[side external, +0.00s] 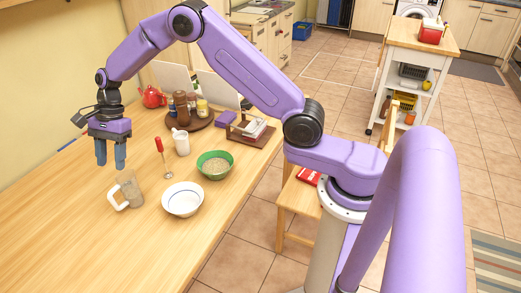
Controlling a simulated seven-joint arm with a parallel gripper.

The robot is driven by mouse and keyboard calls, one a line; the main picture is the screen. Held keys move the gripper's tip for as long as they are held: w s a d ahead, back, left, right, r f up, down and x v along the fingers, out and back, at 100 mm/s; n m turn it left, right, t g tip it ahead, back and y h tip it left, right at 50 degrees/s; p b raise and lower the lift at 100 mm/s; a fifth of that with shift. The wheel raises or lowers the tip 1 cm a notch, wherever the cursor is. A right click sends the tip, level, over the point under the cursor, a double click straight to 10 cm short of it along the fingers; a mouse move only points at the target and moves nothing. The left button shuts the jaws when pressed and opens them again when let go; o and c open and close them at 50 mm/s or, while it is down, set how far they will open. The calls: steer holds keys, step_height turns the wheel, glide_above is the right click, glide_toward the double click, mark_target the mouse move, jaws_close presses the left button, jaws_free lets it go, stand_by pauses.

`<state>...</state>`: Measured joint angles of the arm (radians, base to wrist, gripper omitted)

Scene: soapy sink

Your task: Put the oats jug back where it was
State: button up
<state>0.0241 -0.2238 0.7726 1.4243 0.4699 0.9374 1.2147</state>
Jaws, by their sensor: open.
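A see-through jug (130,187) with a white handle on its left stands on the wooden table (60,240) and looks to be the oats jug. It appears slightly tilted in the picture. What is inside it is hard to make out. My gripper (110,163) is open and empty, its fingers pointing down, above and slightly left of this jug and apart from it. A green bowl (203,158) holding something grainy and beige is to the right. A white bowl (182,207) with a blue ring stands in front of it.
A small white jug (182,145) and a red-handled utensil (160,147) stand behind the bowls. Farther back are a round tray of jars (189,107), a red teapot (152,96) and a wooden rack (252,132). The table's front left is clear.

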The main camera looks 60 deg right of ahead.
steer(key=s+a+r+n+h, duration=0.1)
steer(key=s+r+n, duration=0.3)
steer(key=s+n, duration=0.5)
steer(key=s+r+n+h, duration=0.1)
steer(key=s+r+n, duration=0.3)
steer(key=s, duration=0.8)
steer(key=s+d+n+h, duration=0.1)
steer(key=s+d+n, duration=0.5)
steer(key=s, duration=0.4)
steer(key=s+d+n+h, duration=0.1)
steer(key=s+d+n, duration=0.4)
steer(key=s+n, duration=0.3)
steer(key=shift+s+d, duration=0.35)
steer(key=shift+s, duration=0.85)
